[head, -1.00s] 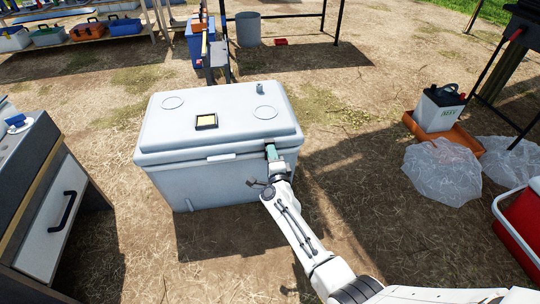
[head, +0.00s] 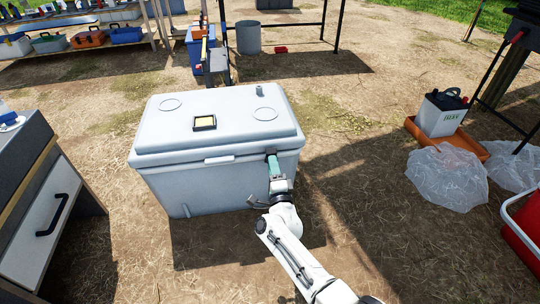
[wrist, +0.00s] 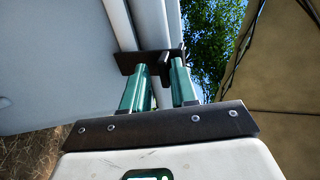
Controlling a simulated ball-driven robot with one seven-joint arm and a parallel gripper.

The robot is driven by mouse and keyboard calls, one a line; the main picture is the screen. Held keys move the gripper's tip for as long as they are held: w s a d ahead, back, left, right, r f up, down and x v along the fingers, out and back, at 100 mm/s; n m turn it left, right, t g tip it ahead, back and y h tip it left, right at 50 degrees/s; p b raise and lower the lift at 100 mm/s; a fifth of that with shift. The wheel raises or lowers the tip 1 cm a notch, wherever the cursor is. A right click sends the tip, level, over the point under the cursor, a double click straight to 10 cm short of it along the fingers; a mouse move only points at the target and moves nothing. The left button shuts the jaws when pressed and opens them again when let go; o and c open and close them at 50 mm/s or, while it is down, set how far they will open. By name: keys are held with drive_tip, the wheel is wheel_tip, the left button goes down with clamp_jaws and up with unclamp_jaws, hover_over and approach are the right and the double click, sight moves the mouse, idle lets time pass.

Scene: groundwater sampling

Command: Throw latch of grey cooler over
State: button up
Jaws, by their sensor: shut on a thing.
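The grey cooler (head: 215,185) stands on the ground with its lid (head: 225,112) down. My gripper (head: 272,160) is at the right part of its front face, just below the lid's edge. In the wrist view the green fingers (wrist: 160,72) are closed around a small part of the dark latch (wrist: 128,60), a plate across the cooler's side by the lid seam. The cooler's pale wall (wrist: 50,60) fills the left of that view. The fingers hide part of the latch, and in the head view it cannot be made out behind the gripper.
A drawer cabinet (head: 45,215) stands at the left. A battery (head: 440,113) in an orange tray and clear plastic bags (head: 447,177) lie at the right. A red cooler (head: 528,220) is at the right edge. Ground before the cooler is open.

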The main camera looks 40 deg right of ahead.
drive_tip(key=shift+o, duration=1.1)
drive_tip(key=shift+s+a+f, duration=0.1)
drive_tip(key=shift+s+f, duration=0.05)
drive_tip(key=shift+f, duration=0.5)
drive_tip(key=shift+s+f, duration=0.1)
drive_tip(key=shift+f, duration=0.5)
drive_tip(key=o, duration=0.4)
drive_tip(key=shift+a+f+t+h, duration=0.15)
drive_tip(key=shift+f+t+h, duration=0.25)
drive_tip(key=shift+f+t, duration=0.25)
drive_tip(key=shift+s+f, duration=0.15)
drive_tip(key=shift+s, duration=0.05)
drive_tip(key=shift+c, duration=1)
drive_tip(key=o, duration=0.3)
drive_tip(key=shift+c, duration=0.6)
drive_tip(key=v, duration=1)
drive_tip(key=shift+s+a+f+p, duration=0.2)
drive_tip(key=shift+s+p, duration=0.05)
drive_tip(key=shift+p, duration=0.2)
